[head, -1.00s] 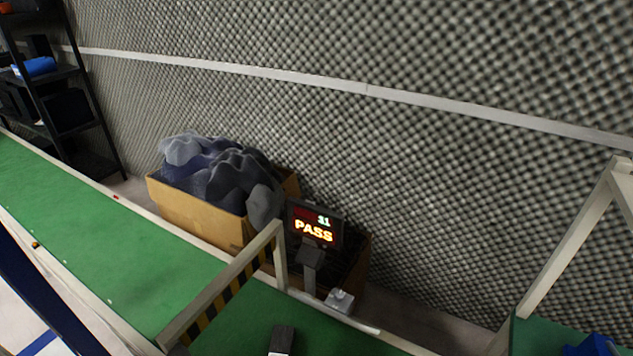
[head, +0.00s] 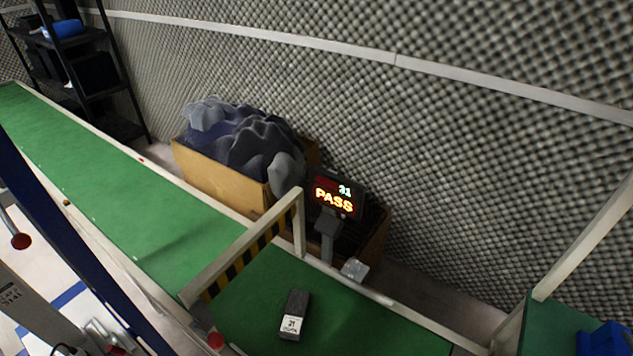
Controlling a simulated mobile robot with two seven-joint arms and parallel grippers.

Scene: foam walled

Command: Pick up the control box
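A dark grey, oblong box (head: 295,314) with a white printed label at its near end lies on the green belt (head: 250,296), just right of a striped gate; it appears to be the control box. It lies flat and nothing touches it. Neither of my grippers can be made out in the head view.
A frame with black-and-yellow stripes (head: 243,247) crosses the belt left of the box. A display reading PASS (head: 335,196) stands behind the belt. A cardboard box (head: 215,184) of dark cloth-like material is by the foam wall. A blue object (head: 606,340) sits at lower right.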

